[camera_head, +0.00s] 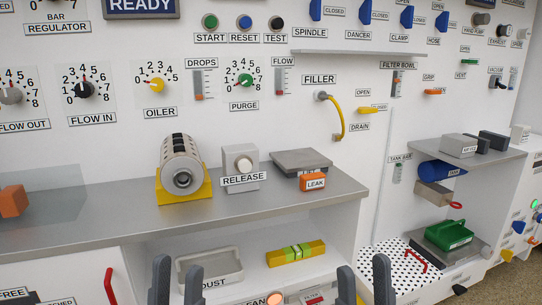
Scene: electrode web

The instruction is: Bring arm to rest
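My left gripper (176,270) shows at the bottom edge, left of centre. Its two dark fingers point up and stand apart, with nothing seen between them. My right gripper (363,270) shows at the bottom edge, right of centre. Its two dark fingers also stand apart, and I see no held object. Both are in front of the lower shelf in the picture. The rest of both arms is out of view.
A grey counter (110,220) carries a cylinder on a yellow cradle (185,190), a RELEASE button box (240,170) and an orange LEAK block (315,183). Below are a DUST tray (210,268) and a yellow bar (296,253). A perforated tray (395,260) stands at right.

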